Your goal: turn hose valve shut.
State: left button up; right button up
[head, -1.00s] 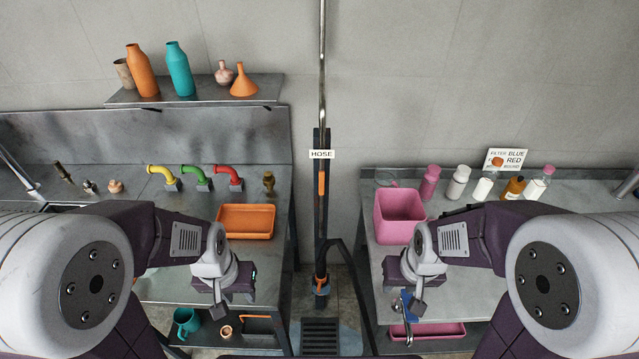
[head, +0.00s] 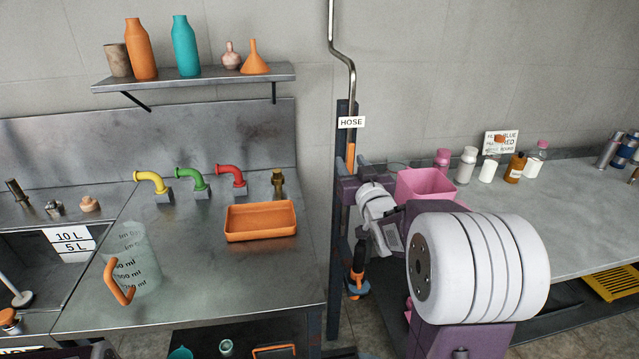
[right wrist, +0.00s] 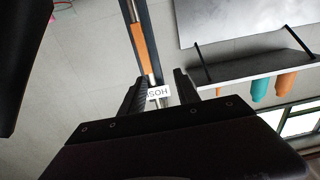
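The orange hose valve lever (head: 351,157) stands upright along the dark post and metal pipe, just below the white HOSE sign (head: 351,122). The lever also shows in the right wrist view (right wrist: 139,45), in line with the pipe. My right gripper (head: 347,168) is raised at the post, close to the lever, and partly hides its lower part. In the right wrist view its two fingers (right wrist: 158,80) are apart with nothing held between them; the sign shows in the gap. I cannot tell whether a finger touches the lever. My left gripper is not in view.
An orange tray (head: 260,236) and a clear measuring jug (head: 138,262) stand on the left counter. A pink bin (head: 427,183) stands on the right counter near my right arm. A shelf (head: 195,78) with bottles is at upper left. A hose nozzle (head: 357,270) hangs low on the post.

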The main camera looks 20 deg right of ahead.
aim_at(351, 153)
jog(key=shift+h, duration=0.3)
jog(key=w+d, duration=0.1)
jog(key=w, duration=0.1)
jog(key=w+d+f, duration=0.1)
jog(key=w+d, duration=0.1)
jog(key=w, duration=0.1)
jog(key=w+d+p, duration=0.1)
jog(key=w, duration=0.2)
jog(key=shift+d+f, duration=0.2)
jog(key=shift+d, duration=0.05)
jog(key=shift+w, duration=0.2)
grip_shut()
dwell(0.7)
